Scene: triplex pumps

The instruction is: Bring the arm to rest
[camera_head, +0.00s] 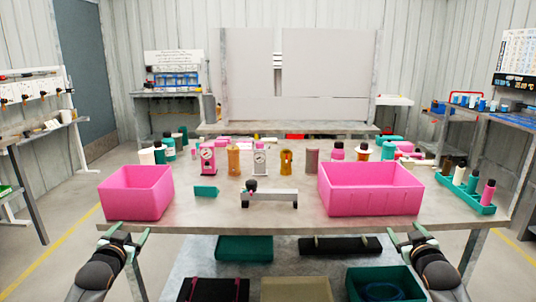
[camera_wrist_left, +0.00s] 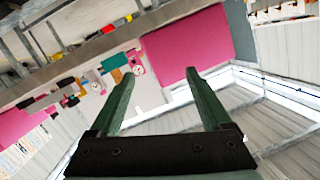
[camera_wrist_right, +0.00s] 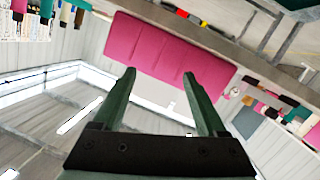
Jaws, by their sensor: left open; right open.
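My left gripper (camera_head: 123,239) is in front of the table's front edge, below the left pink bin, open and empty. In the left wrist view its two green fingers (camera_wrist_left: 158,95) stand apart with nothing between them. My right gripper (camera_head: 412,238) is in front of the table's front edge, below the right pink bin, also open and empty. In the right wrist view its fingers (camera_wrist_right: 158,90) are apart with nothing between them. Neither gripper touches anything that I can see.
The metal table (camera_head: 290,218) carries a small pink bin (camera_head: 136,193), a large pink bin (camera_head: 369,188), gauges, bottles and a grey bracket (camera_head: 270,198). A green tray (camera_head: 466,198) with bottles stands at the right. Bins, including a green one (camera_head: 244,249), sit on the shelf below.

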